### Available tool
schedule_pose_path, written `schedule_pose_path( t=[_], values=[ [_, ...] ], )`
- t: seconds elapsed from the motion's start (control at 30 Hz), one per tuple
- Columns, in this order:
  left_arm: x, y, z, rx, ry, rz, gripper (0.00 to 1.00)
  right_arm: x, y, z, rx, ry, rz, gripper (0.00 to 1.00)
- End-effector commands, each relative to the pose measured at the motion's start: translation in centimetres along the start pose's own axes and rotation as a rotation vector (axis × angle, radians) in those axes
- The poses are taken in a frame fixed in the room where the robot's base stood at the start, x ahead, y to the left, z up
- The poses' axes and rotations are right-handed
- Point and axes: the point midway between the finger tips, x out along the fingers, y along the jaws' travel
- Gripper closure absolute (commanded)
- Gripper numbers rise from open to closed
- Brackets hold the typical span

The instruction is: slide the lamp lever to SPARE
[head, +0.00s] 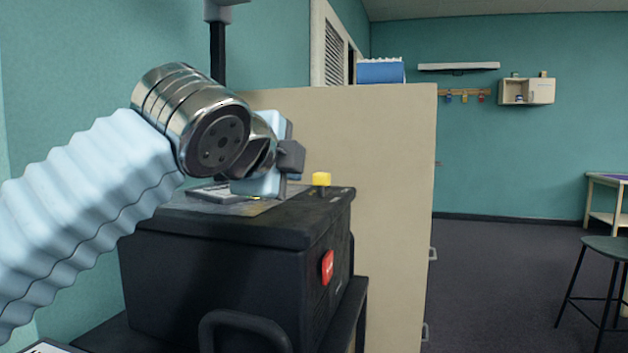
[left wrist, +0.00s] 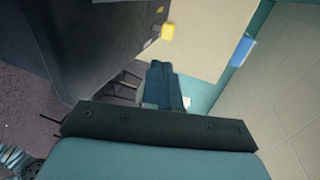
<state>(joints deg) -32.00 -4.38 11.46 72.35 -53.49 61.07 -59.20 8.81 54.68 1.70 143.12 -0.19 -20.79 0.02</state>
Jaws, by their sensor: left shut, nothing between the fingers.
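A yellow knob (head: 321,179) stands up from the top of a black case (head: 225,265), near its far right edge; it may be the lamp lever, and it also shows in the left wrist view (left wrist: 168,32). No SPARE marking can be read. My left gripper (head: 291,158) is shut and empty, just above the case top and to the left of the knob, apart from it in the picture. Its closed fingers show in the left wrist view (left wrist: 164,85). My left wrist hides part of the panel on the case top. My right gripper is out of view.
A red button-like piece (head: 327,267) is on the case's right side, and a black handle (head: 245,325) is at its front. A tall beige cabinet (head: 390,190) stands close behind. A stool (head: 605,250) is at far right. The floor between is clear.

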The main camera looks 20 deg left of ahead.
Motion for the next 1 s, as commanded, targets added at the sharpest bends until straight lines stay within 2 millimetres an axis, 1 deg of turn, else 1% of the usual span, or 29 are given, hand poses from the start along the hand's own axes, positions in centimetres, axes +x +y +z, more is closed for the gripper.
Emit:
schedule_pose_path(
  t=[0.17,0.27,0.37,0.6,0.7,0.83,1.0],
  values=[
    [0.5,0.0,0.0,-0.002,0.000,0.002,1.00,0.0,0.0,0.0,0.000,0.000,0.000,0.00],
    [1.6,0.1,0.0,-0.002,0.000,0.004,1.00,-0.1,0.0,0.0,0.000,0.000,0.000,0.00],
    [3.4,0.1,0.0,-0.002,-0.001,0.005,1.00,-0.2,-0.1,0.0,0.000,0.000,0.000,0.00],
    [8.6,0.0,0.0,-0.004,-0.001,0.005,1.00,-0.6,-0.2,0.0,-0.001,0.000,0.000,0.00],
    [10.5,-0.1,0.1,-0.005,-0.002,0.004,1.00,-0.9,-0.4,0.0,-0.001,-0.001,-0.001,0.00],
    [12.3,-0.8,0.0,-0.005,0.000,0.003,1.00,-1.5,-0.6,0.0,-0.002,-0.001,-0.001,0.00],
    [13.6,-1.1,0.1,-0.005,0.000,0.002,1.00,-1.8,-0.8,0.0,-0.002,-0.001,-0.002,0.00]
  ],
)
